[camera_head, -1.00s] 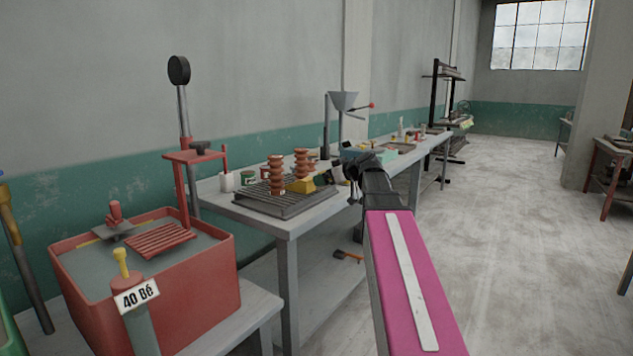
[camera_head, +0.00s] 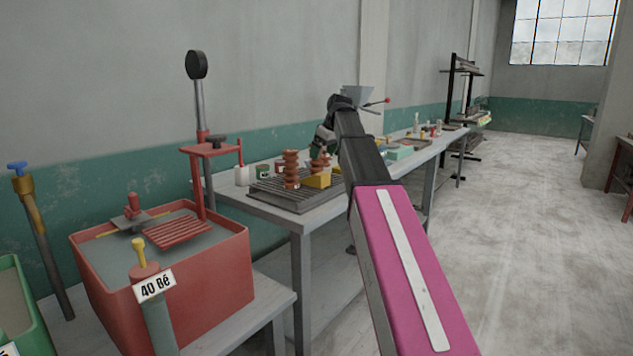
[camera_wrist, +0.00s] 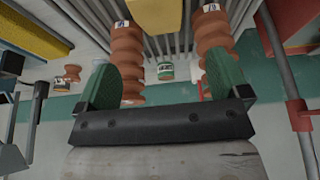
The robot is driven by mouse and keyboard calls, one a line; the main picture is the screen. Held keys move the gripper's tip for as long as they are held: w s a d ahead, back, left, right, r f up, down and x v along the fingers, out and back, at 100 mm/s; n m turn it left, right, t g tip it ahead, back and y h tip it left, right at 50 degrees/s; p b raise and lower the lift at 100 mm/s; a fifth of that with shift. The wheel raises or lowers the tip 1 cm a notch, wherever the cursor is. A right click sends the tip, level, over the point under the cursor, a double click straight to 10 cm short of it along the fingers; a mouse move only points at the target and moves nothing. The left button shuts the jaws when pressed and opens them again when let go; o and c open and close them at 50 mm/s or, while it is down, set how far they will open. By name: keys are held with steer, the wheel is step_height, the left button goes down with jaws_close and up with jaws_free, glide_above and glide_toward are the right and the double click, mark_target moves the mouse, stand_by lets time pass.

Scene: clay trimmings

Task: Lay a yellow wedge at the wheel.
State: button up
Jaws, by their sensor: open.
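A yellow wedge (camera_head: 317,180) lies on the dark slatted rack on the bench, beside the ribbed brown columns. In the wrist view a yellow block (camera_wrist: 157,14), apparently the same wedge, shows at the top edge, partly cut off. My gripper (camera_head: 322,140) is above and behind the rack in the head view, its fingers partly hidden by my arm. In the wrist view my gripper (camera_wrist: 163,75) has its green fingers wide apart, with nothing held. The yellow block is beyond the fingertips, not touching them. I cannot make out a wheel.
Ribbed brown columns (camera_head: 291,169) stand on the slatted rack (camera_head: 268,189), close to the fingers in the wrist view. A red tub (camera_head: 225,268) with a tall-posted red stand is at left. The floor at right is clear.

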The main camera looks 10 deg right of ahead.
mark_target(313, 178)
steer(key=x, duration=1)
steer(key=shift+s+d+f, duration=0.1)
steer(key=shift+s+f, duration=0.05)
steer(key=shift+f, duration=0.2)
steer(key=c, duration=1.3)
steer(key=shift+r, duration=0.1)
